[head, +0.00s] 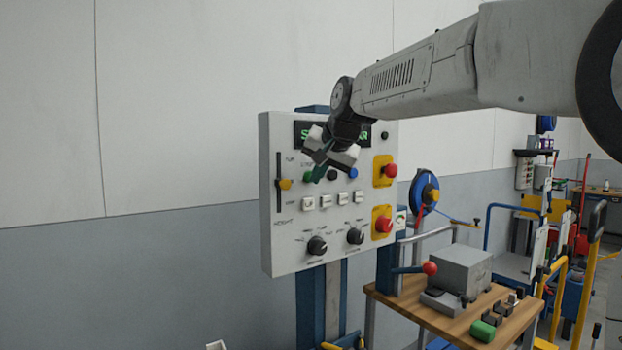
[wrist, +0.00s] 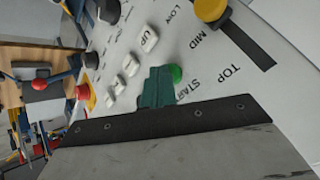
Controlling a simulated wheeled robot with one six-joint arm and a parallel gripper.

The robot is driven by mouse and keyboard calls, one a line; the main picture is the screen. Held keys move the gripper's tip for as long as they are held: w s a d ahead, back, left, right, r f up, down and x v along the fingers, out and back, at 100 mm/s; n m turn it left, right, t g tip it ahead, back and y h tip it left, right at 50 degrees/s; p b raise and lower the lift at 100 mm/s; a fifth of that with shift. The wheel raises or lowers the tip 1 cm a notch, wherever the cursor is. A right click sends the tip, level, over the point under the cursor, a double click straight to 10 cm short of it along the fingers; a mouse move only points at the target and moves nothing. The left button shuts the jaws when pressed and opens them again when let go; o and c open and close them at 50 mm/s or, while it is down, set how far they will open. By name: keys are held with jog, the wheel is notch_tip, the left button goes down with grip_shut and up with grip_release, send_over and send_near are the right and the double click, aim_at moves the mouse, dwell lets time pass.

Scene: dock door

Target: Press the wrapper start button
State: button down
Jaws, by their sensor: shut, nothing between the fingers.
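The grey control panel (head: 290,258) stands on a blue post in front of the wall. Its green start button (head: 308,177) sits in the upper row, partly hidden by my gripper (head: 318,172). In the wrist view the green button (wrist: 175,74) shows beside the word START. My gripper's dark green fingertips (wrist: 157,87) are shut and empty, right beside the button and overlapping its edge in the picture. I cannot tell whether they touch it.
A yellow slider knob (head: 285,184) is left of the button. White push buttons (head: 325,202) lie below. Red stop knobs (head: 390,170) on yellow plates are at the right, and black dials (head: 317,245) are lower. A wooden bench (head: 405,303) stands at lower right.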

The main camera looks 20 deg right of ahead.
jog(key=shift+s+d, duration=0.25)
jog(key=shift+s, duration=0.5)
